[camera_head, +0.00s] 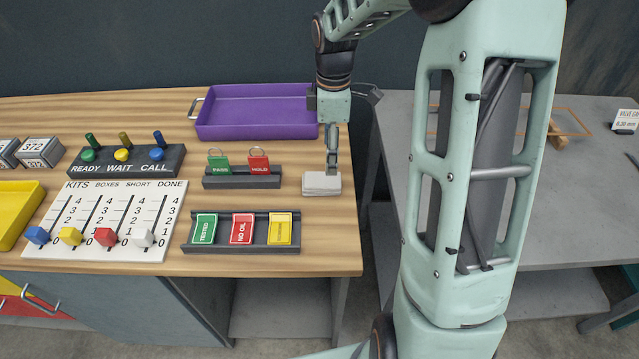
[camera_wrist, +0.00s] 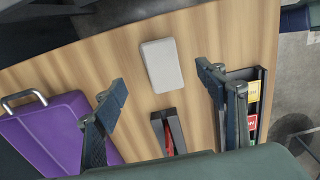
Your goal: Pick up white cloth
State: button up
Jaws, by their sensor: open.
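The white cloth (camera_head: 321,183) is a small folded light-grey block lying flat on the wooden table near its right edge. In the wrist view the cloth (camera_wrist: 161,65) lies beyond my fingertips, a little above the middle of the picture. My gripper (camera_head: 332,165) hangs pointing down just above or behind the cloth in the head view. In the wrist view my gripper (camera_wrist: 162,86) has its two fingers wide apart with nothing between them. The cloth is fully visible in the wrist view, and I cannot tell the exact height of the fingertips above it.
A purple tray (camera_head: 257,131) stands behind. A tag rack (camera_head: 243,182) with green and red tags is just left of the cloth. A card holder (camera_head: 222,249) stands in front left. The table's right edge is close, with a grey table (camera_head: 575,180) beyond.

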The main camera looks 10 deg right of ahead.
aim_at(329, 178)
notch_tip(329, 178, down, 10)
jog(key=shift+w+a+r, duration=0.1)
dwell(0.4)
jog(key=c, duration=1.4)
jog(key=shift+o, duration=0.2)
jog(key=shift+r, duration=0.4)
notch_tip(329, 178, up, 2)
jog(key=shift+r, duration=0.15)
jog(key=s+a+r, duration=0.8)
jog(key=s+r, duration=0.2)
jog(key=s, duration=0.1)
jog(key=w+d+f+m+p, duration=0.2)
jog(key=w+d+m+p, duration=0.4)
jog(key=m, duration=0.9)
jog(key=shift+d+f+m, duration=0.35)
jog(key=shift+m, duration=0.05)
